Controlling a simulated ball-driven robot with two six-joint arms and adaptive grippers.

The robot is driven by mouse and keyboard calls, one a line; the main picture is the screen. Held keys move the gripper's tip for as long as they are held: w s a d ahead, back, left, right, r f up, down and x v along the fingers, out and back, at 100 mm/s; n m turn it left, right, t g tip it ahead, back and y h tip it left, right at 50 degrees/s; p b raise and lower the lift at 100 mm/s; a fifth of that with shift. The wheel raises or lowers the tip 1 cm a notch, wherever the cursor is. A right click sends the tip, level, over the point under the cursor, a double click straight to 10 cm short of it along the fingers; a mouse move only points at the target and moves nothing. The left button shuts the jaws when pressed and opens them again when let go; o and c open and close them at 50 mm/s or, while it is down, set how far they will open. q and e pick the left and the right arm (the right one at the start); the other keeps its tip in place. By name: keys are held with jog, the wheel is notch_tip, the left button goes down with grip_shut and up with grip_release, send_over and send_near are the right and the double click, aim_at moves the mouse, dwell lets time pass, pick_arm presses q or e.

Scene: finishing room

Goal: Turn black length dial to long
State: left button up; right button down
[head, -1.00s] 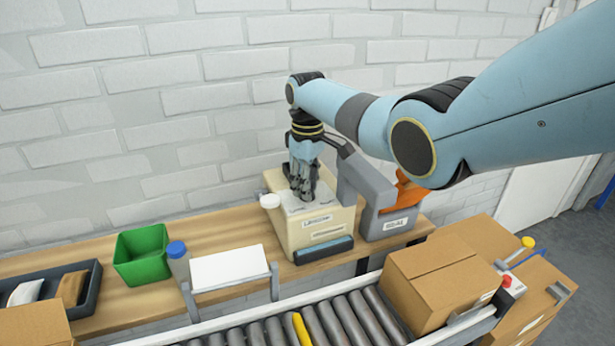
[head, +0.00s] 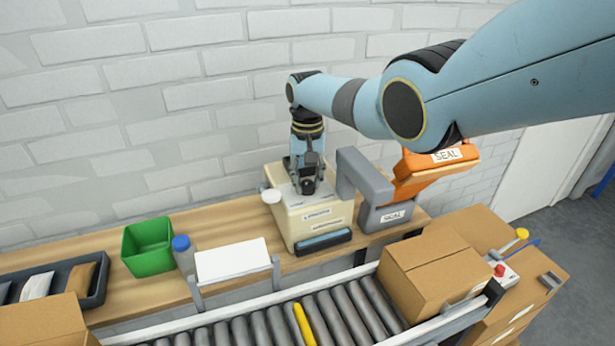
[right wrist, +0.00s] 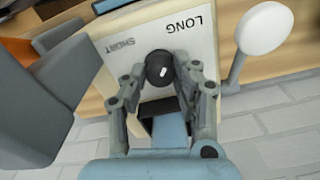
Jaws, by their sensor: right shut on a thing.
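The black length dial (right wrist: 159,66), a round knob with a short white mark, sits on the pale top of the cream machine (right wrist: 170,30). In the right wrist view the printed words LONG and SHORT lie beside it, LONG towards the right and SHORT towards the left. Which word the mark points at is hard to tell. My right gripper (right wrist: 161,76) is shut on the dial, one finger on each side. In the head view the right gripper (head: 308,188) reaches down onto the cream machine (head: 318,222) and largely hides the dial. My left gripper is not in view.
A grey sealer (head: 377,214) with an orange SEAL arm (head: 436,172) stands close right of the machine. A white round knob (head: 271,196) sticks out at its left. A white pad (head: 233,262), a bottle (head: 183,254) and a green bin (head: 148,248) stand left. A roller conveyor (head: 265,331) runs in front.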

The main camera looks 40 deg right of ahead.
aim_at(307, 182)
jog(key=shift+m, duration=0.6)
jog(key=c, duration=1)
grip_release()
notch_tip(307, 182, up, 12)
jog(key=shift+r, duration=0.1)
